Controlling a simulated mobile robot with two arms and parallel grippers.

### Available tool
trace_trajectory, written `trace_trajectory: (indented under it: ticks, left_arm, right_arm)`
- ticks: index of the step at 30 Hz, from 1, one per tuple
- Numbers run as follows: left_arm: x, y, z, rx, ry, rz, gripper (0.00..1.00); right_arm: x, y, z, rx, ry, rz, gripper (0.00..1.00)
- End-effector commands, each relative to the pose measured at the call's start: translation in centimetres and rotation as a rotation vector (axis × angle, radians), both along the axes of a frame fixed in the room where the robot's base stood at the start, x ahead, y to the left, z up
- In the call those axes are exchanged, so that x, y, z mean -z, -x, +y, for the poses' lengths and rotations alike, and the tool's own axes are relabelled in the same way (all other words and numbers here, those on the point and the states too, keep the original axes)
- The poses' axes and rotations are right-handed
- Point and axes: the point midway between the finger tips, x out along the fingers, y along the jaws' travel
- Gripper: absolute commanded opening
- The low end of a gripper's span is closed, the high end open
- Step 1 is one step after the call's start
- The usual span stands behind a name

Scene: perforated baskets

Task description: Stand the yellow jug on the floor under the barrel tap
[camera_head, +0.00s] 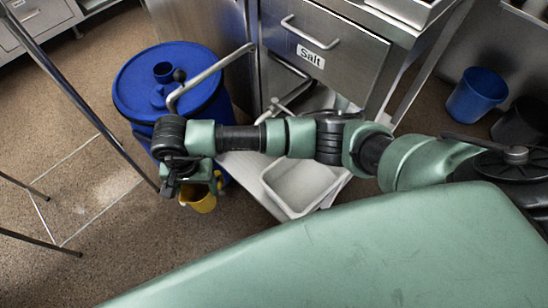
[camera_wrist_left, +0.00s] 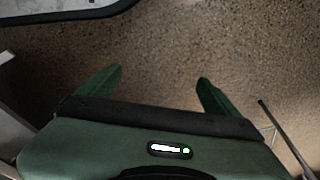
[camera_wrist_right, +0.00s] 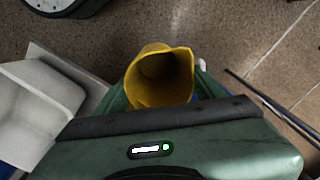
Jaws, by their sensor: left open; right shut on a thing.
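The yellow jug (camera_head: 203,201) hangs below my right gripper (camera_head: 196,184) in the head view, partly covered by it. The right wrist view shows the open mouth of the jug (camera_wrist_right: 160,80) between the fingers of my right gripper (camera_wrist_right: 160,95), which is shut on it. I cannot tell how high its base is above the floor. The blue barrel (camera_head: 128,92) stands behind my right wrist. A bent grey pipe (camera_head: 210,72) passes over its lid; the barrel's tap is not clearly visible. My left gripper (camera_wrist_left: 157,88) is open and empty above bare floor, outside the head view.
A white tray (camera_head: 268,186) lies on a low shelf right of the jug; it also shows in the right wrist view (camera_wrist_right: 60,80). A steel drawer cabinet (camera_head: 345,50) marked "Salt" stands behind. Thin metal legs (camera_head: 75,95) stand left. A blue bucket (camera_head: 476,95) is at right.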

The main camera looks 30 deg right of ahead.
Motion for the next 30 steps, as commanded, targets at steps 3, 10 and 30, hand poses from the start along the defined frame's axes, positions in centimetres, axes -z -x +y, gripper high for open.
trace_trajectory:
  ticks: [3, 10, 30]
  left_arm:
    - [-0.4, -0.3, 0.0, -0.001, 0.001, -0.004, 0.93]
    - [0.2, 0.0, 0.0, 0.000, 0.000, 0.001, 0.93]
    - [1.9, 0.7, 0.1, 0.002, -0.001, 0.008, 0.93]
  right_arm:
    - [1.6, 0.2, 0.9, 0.012, -0.001, 0.001, 0.29]
    - [1.6, -1.3, -3.3, 0.022, 0.001, 0.002, 0.29]
    - [1.6, -5.6, -15.2, 0.016, 0.000, 0.001, 0.29]
